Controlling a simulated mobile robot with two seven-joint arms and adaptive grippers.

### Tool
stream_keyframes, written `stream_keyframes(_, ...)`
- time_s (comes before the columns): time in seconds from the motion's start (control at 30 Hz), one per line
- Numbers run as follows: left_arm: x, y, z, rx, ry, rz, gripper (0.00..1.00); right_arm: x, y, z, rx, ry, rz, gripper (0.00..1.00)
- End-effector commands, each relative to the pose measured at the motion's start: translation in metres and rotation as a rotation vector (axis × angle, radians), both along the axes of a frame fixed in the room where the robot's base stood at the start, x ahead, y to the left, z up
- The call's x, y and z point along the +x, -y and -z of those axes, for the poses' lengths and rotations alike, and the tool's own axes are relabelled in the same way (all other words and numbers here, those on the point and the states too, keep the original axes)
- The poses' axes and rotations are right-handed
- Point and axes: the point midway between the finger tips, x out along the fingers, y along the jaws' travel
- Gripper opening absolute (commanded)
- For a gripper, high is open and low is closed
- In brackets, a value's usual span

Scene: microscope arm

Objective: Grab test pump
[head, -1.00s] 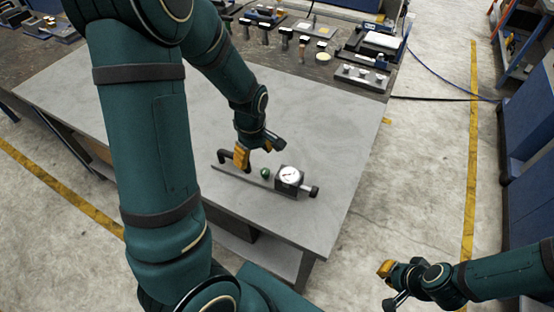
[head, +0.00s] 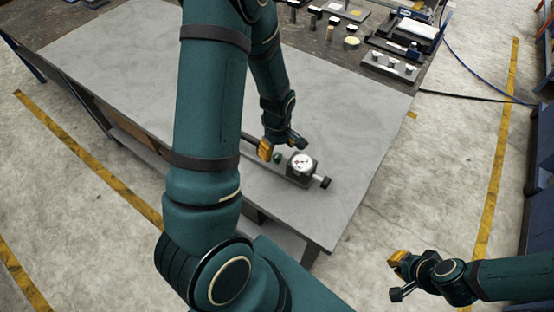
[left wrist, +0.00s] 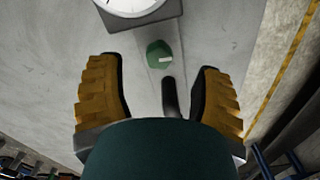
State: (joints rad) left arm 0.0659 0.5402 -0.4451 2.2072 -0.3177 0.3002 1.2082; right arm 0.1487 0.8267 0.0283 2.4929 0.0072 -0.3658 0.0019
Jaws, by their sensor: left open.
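The test pump (head: 302,164) lies on the grey table near its front edge. It has a white-faced round gauge on a dark block, a dark end fitting at right, a green knob (head: 277,157) and a dark bar running left. My left gripper (head: 281,147) is open over the knob and handle part, left of the gauge. In the left wrist view the gauge (left wrist: 128,6) is cut off at the top. The green knob (left wrist: 159,54) and a dark handle (left wrist: 169,98) lie between the spread yellow fingers, with nothing gripped. My right gripper (head: 399,276) is open and empty, over the floor at lower right.
The grey table (head: 130,60) is mostly bare. A dark bench behind it holds several tools, a device with a white top (head: 415,31) and a block with several knobs (head: 392,66). My left arm hides part of the table. The floor at right is clear.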

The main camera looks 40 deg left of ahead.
Motion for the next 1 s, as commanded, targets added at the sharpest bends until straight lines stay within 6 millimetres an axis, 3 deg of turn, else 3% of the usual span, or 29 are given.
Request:
stream_keyframes(0.3,0.000,-0.002,0.043,-0.001,-0.002,0.000,0.66,0.000,0.000,0.002,0.000,0.000,0.000,0.00)
stream_keyframes(0.63,0.000,-0.002,0.047,0.000,0.000,0.000,0.64,0.000,0.000,0.002,0.000,0.000,0.000,0.00)
stream_keyframes(0.8,0.000,-0.002,0.047,0.000,-0.001,0.000,0.04,0.000,0.000,0.002,0.000,0.000,0.000,0.00)
stream_keyframes(0.83,0.000,-0.002,0.047,0.000,-0.001,0.000,0.00,0.000,0.000,0.002,0.000,0.000,0.000,0.00)
stream_keyframes(1.0,0.000,-0.002,0.047,0.000,-0.001,0.000,0.00,0.000,0.000,0.002,0.000,0.000,0.000,0.00)
